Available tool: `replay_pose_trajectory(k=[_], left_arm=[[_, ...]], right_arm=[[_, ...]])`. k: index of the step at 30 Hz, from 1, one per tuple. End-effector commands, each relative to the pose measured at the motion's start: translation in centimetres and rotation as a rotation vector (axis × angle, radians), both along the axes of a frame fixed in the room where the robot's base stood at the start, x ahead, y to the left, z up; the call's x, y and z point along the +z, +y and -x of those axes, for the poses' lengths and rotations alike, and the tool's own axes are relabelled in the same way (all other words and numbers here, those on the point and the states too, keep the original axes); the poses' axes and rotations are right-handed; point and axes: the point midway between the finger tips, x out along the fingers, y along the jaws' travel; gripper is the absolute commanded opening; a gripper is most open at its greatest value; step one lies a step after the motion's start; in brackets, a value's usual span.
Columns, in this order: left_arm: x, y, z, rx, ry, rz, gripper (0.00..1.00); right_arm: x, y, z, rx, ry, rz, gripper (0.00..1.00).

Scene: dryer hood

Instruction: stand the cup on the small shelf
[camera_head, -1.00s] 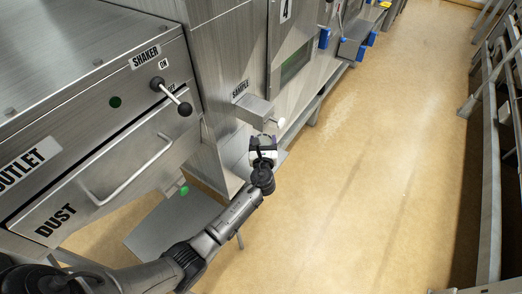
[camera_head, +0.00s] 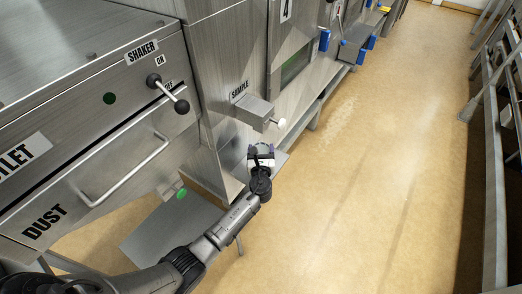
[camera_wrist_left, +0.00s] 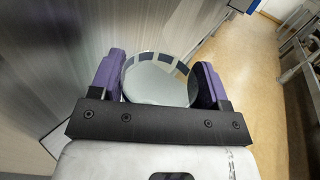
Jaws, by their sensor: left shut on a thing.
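A pale round cup (camera_wrist_left: 158,85) with a band of dark patches near its rim sits between the purple fingers of my left gripper (camera_wrist_left: 160,88) in the left wrist view. The left gripper is shut on it. In the head view the left gripper (camera_head: 261,153) holds the cup (camera_head: 260,148) in front of the cabinet, below the SAMPLE outlet. A small metal shelf (camera_head: 279,160) shows just right of and behind the gripper, partly hidden by it. I cannot tell whether the cup touches it. My right gripper is not in view.
The SAMPLE box (camera_head: 254,112) with its white knob (camera_head: 281,123) juts out above the gripper. A shaker lever (camera_head: 168,92) and a drawer handle (camera_head: 127,172) stick out at left. A sloping metal plate (camera_head: 165,235) lies below. Open floor (camera_head: 370,200) is at right.

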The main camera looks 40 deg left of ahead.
Motion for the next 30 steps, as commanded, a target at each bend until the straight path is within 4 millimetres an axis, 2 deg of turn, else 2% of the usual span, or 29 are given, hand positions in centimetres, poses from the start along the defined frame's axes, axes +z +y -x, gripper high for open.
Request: replay_pose_trajectory(k=[2,3,10,20,23,30], left_arm=[[-0.4,0.0,0.0,0.0,0.001,-0.001,0.43],[-0.3,0.0,0.0,0.0,0.001,-0.001,0.72],[-0.3,0.0,0.0,0.0,0.001,-0.001,0.94],[0.3,0.0,0.0,0.0,0.0,0.0,0.95],[0.2,-0.7,0.9,-0.001,0.001,0.0,0.95],[0.2,-3.6,4.4,-0.001,0.002,0.002,0.95]], right_arm=[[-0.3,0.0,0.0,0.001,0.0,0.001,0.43],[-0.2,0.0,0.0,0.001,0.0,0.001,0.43],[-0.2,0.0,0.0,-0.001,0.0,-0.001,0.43],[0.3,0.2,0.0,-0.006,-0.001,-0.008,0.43],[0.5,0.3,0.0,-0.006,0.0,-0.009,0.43],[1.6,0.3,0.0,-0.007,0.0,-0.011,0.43]])
